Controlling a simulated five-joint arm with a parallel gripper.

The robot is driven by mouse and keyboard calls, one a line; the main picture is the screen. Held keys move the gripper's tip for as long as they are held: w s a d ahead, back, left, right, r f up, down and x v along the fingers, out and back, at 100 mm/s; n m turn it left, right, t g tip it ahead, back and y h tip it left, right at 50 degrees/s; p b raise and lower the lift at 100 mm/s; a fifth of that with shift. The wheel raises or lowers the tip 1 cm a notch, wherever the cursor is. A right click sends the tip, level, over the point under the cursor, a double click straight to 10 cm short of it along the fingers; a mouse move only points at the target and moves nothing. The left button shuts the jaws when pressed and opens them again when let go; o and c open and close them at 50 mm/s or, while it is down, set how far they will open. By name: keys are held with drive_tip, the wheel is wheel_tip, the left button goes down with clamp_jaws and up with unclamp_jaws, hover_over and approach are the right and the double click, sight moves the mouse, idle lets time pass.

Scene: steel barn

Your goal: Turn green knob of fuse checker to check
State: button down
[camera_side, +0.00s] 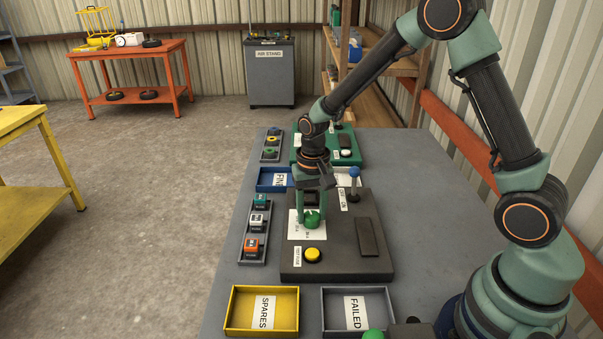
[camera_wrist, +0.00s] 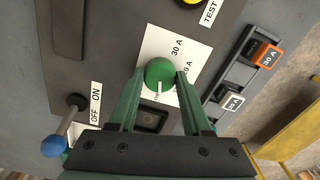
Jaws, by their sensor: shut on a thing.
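The green knob (camera_side: 312,219) sits on a white dial plate on the dark fuse checker (camera_side: 337,262). In the wrist view the knob (camera_wrist: 160,73) has a white pointer line on its lower side, toward my gripper. The dial plate (camera_wrist: 160,42) reads 30 A at top; other labels run down the right, and small print below the knob is partly hidden and unreadable. My gripper (camera_wrist: 158,76) is shut on the knob, one green finger on each side. The checker also has a yellow test button (camera_side: 313,255) and a blue-balled ON/OFF lever (camera_side: 354,174).
A rack (camera_side: 245,246) with teal, white and orange fuses stands left of the checker. A yellow SPARES tray (camera_side: 233,311) and a grey FAILED tray (camera_side: 392,308) lie in front. A blue tray (camera_side: 264,180) and a green device (camera_side: 301,143) are behind.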

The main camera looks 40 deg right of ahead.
sight(312, 215)
drive_tip(key=shift+r+m, duration=0.1)
drive_tip(key=shift+m, duration=0.3)
drive_tip(key=shift+c, duration=1.7)
unclamp_jaws()
wheel_tip(312, 215, up, 12)
drive_tip(key=shift+r, duration=0.1)
drive_tip(key=s+r+n+t, duration=0.5)
drive_tip(key=s+r+n, duration=0.2)
drive_tip(key=s, duration=0.5)
drive_tip(key=shift+s+d+r+t, duration=0.3)
drive_tip(key=shift+r, duration=0.3)
